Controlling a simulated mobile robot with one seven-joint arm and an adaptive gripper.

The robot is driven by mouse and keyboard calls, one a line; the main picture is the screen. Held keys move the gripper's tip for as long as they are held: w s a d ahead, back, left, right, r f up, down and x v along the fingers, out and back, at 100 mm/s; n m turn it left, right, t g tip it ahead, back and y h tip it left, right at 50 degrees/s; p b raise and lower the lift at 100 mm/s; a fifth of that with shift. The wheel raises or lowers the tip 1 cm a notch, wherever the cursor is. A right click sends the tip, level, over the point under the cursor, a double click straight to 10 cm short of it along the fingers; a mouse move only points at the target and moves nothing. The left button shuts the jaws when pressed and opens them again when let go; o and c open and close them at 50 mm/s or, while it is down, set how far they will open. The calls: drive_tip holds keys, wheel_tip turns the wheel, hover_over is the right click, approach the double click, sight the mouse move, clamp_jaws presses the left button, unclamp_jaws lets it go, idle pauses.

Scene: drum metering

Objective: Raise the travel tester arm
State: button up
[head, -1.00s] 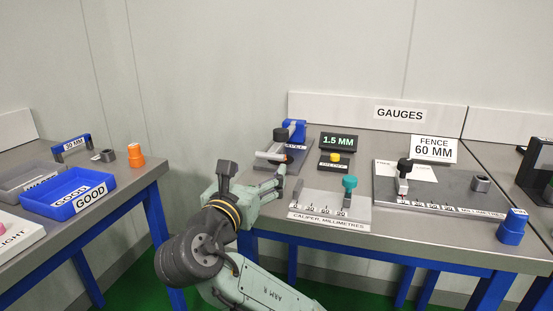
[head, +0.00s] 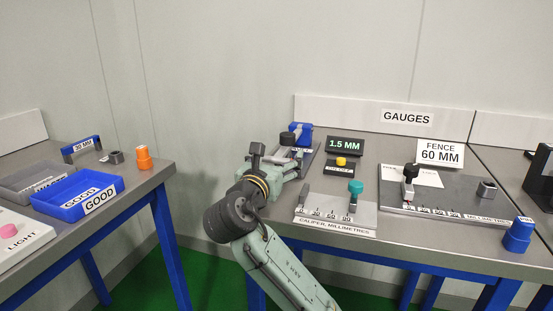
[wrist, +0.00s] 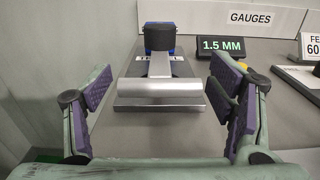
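The travel tester (wrist: 160,40) stands straight ahead in the wrist view, with a blue block and dark round top at its far end. Its arm (wrist: 160,66) runs toward me and ends in a silver crossbar (wrist: 160,88), low over a grey base plate (wrist: 160,104). In the head view the tester (head: 301,131) is at the back left of the gauge table, partly hidden by my gripper (head: 290,162). In the wrist view my gripper (wrist: 160,80) is open and empty, its purple-padded fingers spread to either side of the crossbar, apart from it.
A 1.5 MM display (head: 345,146) and a yellow button (head: 341,162) are right of the tester. The caliper (head: 330,212) lies in front, and the fence gauge (head: 450,196) is further right. A separate table with a blue GOOD tray (head: 80,191) is at left.

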drive_tip(key=shift+r, duration=0.1)
drive_tip(key=c, duration=1.7)
